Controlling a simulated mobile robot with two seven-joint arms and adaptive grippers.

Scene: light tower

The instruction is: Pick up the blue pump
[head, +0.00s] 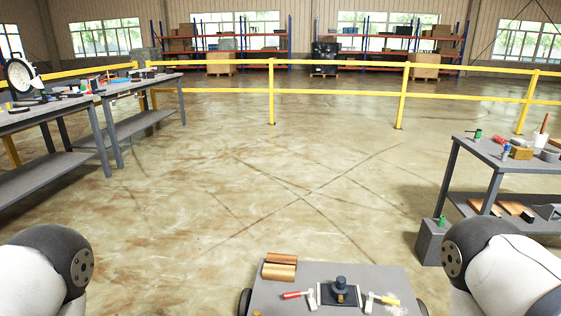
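No object in view can be told for sure as the blue pump. A small dark blue-grey part (340,286) with a brownish lower piece stands on a black plate (325,296) on the grey cart top in front of me. A small blue-topped item (506,151) stands on the grey table at the right; it is too small to make out. Only upper parts of my two arms show at the lower left and lower right. Neither gripper is in view.
The near cart top (385,274) also holds copper-coloured cylinders (280,266), a red-handled tool (298,294) and a yellow-handled tool (385,299). Cluttered workbenches (130,84) stand left, a two-level table (470,160) right. A yellow railing (340,92) crosses behind. The middle floor is clear.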

